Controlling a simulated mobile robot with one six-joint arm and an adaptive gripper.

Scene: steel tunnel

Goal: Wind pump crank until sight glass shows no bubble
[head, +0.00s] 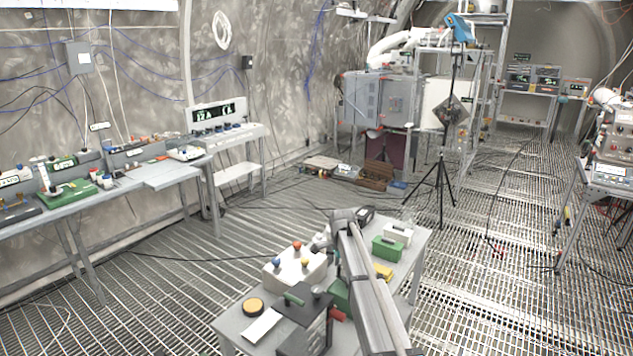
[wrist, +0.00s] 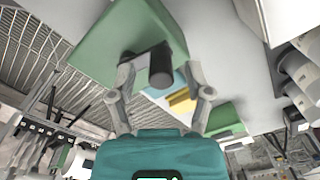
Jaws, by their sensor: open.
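In the wrist view a green block (wrist: 110,38), which looks like the pump body, fills the upper middle. A dark round-ended handle (wrist: 161,68) with a dark arm, likely the crank, stands out from it. My gripper (wrist: 160,74) is open, with one finger on each side of the handle. I cannot tell whether either finger touches it. In the head view a green body (head: 338,294) shows beside my arm, partly hidden by it; it may be the same pump. My fingers are not clear there. I cannot make out a sight glass or a bubble in either view.
The small grey table (head: 236,318) also holds a white box with coloured knobs (head: 283,272), a yellow-topped disc (head: 253,306), a dark box (head: 303,333), a green case (head: 387,248) and a white case (head: 397,232). A tripod (head: 438,188) stands behind; grating floor is open to the left.

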